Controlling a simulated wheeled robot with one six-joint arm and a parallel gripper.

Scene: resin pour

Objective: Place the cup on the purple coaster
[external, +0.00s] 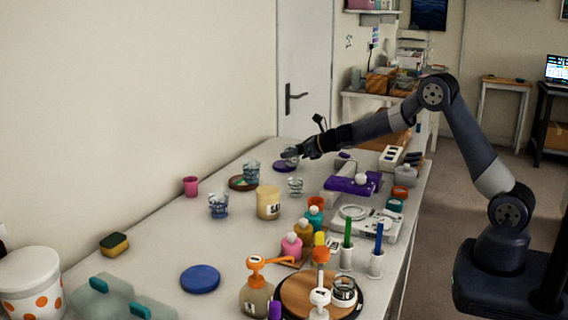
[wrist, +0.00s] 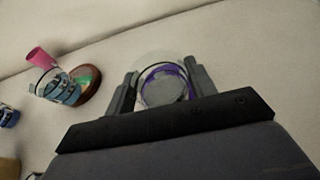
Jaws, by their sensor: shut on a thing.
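The clear cup (external: 291,154) is between the fingers of my gripper (external: 288,154) at the far end of the table. In the wrist view the cup (wrist: 165,88) sits upright between the two jaws (wrist: 160,88), which are shut on it. The purple coaster (external: 283,167) lies on the table directly below the cup. In the wrist view, purple of the coaster (wrist: 184,74) shows around and through the cup's clear wall. I cannot tell whether the cup's base touches the coaster.
A clear glass (external: 296,186), a tan jar (external: 268,204) and another blue glass (external: 219,206) stand nearer. A pink cup (external: 190,186) is by the wall. A blue disc (external: 200,279) lies nearer.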

